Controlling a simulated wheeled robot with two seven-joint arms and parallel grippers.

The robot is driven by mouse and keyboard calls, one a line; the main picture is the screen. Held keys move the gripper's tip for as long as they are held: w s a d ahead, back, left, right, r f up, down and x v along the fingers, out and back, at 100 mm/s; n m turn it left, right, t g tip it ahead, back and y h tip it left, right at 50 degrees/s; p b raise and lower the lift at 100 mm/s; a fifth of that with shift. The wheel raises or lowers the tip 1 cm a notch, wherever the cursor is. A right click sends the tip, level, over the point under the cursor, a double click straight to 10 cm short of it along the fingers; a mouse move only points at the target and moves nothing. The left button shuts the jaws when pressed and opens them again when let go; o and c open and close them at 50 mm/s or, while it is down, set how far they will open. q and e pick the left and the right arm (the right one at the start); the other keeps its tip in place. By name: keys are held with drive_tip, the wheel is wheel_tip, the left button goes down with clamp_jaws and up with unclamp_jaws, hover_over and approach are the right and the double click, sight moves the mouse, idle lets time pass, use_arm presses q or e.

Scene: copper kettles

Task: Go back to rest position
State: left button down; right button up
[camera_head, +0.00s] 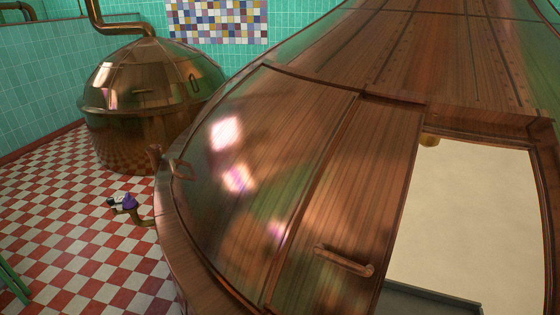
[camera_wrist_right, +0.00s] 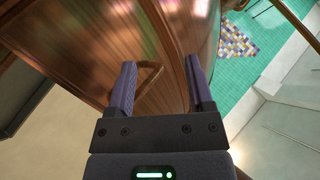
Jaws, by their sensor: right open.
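My right gripper (camera_wrist_right: 161,62) shows in the right wrist view, with its two purple fingers apart and nothing held between them. A copper handle (camera_wrist_right: 151,76) on a curved copper panel (camera_wrist_right: 100,40) shows beyond and partly behind the left-hand finger; I cannot tell the distance. The head view shows the large copper kettle (camera_head: 255,130) with a handled hatch panel (camera_head: 340,190) beside an opening with a pale inside (camera_head: 465,220). Neither of my grippers can be made out in the head view.
A second copper kettle (camera_head: 150,95) with a bent pipe stands at back left. A brown pipe fitting (camera_head: 143,218) with a small purple thing (camera_head: 130,202) sits beside the large kettle. The checkered floor (camera_head: 70,235) at left is mostly clear, with a green frame (camera_head: 12,285) at its edge.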

drive_tip(key=s+d+n+g+h, duration=0.3)
drive_tip(key=s+d+n+g, duration=0.1)
drive_tip(key=s, duration=0.4)
drive_tip(key=s+d+n+g+h, duration=0.2)
drive_tip(key=s+d+n+g, duration=0.15)
drive_tip(key=s, duration=0.35)
drive_tip(key=s+f+g+b, duration=0.3)
drive_tip(key=f+b, duration=0.7)
drive_tip(key=f, duration=2)
drive_tip(key=s+d+f+b, duration=0.3)
drive_tip(key=s+f+b, duration=0.2)
drive_tip(key=s+f, duration=0.8)
drive_tip(key=shift+f+h, duration=0.4)
drive_tip(key=shift+f, duration=0.05)
drive_tip(key=shift+n, duration=0.25)
